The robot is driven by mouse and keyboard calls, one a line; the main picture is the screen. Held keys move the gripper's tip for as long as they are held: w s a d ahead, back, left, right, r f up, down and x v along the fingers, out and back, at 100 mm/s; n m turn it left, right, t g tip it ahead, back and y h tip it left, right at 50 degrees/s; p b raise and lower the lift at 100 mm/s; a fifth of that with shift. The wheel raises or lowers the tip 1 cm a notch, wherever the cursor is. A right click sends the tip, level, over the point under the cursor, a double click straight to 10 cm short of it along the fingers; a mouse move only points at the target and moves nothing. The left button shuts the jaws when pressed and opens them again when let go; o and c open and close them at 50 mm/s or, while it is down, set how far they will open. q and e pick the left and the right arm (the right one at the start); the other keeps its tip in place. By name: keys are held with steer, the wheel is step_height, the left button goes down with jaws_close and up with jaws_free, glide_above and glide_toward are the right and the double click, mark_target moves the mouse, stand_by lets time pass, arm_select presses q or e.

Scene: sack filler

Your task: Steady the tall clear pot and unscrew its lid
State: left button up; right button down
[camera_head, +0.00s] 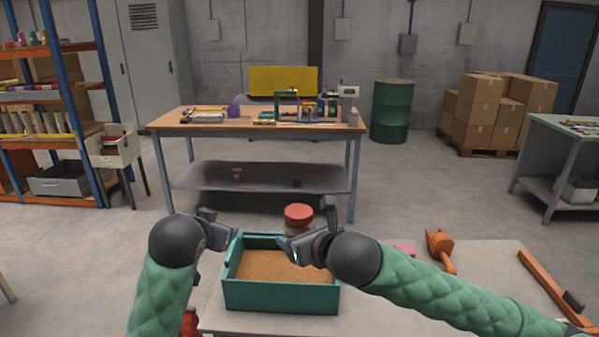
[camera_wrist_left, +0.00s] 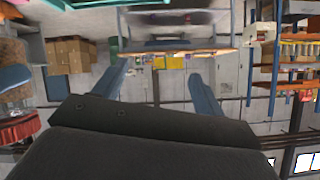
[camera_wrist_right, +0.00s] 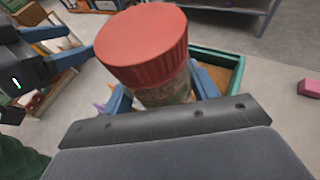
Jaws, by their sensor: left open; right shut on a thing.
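The tall clear pot (camera_wrist_right: 165,93) has a ribbed red lid (camera_wrist_right: 142,45) on top and brownish contents. My right gripper (camera_wrist_right: 162,98) is shut around its clear body, below the lid. In the head view the lid (camera_head: 299,213) shows above the right gripper, which hides much of the pot (camera_head: 297,230). My left gripper (camera_head: 212,216) is open and empty, left of the pot and apart from it. Its two blue fingers are spread in the left wrist view (camera_wrist_left: 158,88). The lid (camera_wrist_left: 18,128) also shows there at the left edge, upside down.
A teal tray of brown grainy fill (camera_head: 281,297) stands on the near table, below and beside the grippers. An orange tool (camera_head: 440,247), a pink block (camera_head: 404,249) and an orange bar (camera_head: 549,283) lie to the right. A cluttered workbench (camera_head: 180,121) stands further back.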

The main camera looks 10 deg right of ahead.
arm_select(q)
steer(key=s+d+r+m+h, duration=0.15)
steer(key=d+r+m, duration=0.35)
steer(key=d+r, duration=0.75)
steer(key=w+d+r+m+h, duration=0.15)
steer(key=d+r+m, duration=0.5)
steer(key=r, duration=1.15)
steer(key=m+g+y, duration=0.5)
steer(key=m+g, duration=0.6)
steer(key=g, duration=0.1)
glide_above(300, 210)
steer(key=shift+n, duration=0.25)
step_height(300, 210, down, 16)
steer(key=shift+f, duration=0.1)
steer(key=shift+a+m+y, duration=0.1)
steer(key=shift+m+y, duration=0.2)
steer(key=shift+m, duration=0.6)
steer(key=shift+f, duration=4.05)
steer(key=c, duration=1)
steer(key=n, duration=1.1)
steer(key=shift+r+n, duration=0.1)
steer(key=shift+n, duration=0.2)
steer(key=n, duration=0.4)
steer(key=shift+n, duration=0.3)
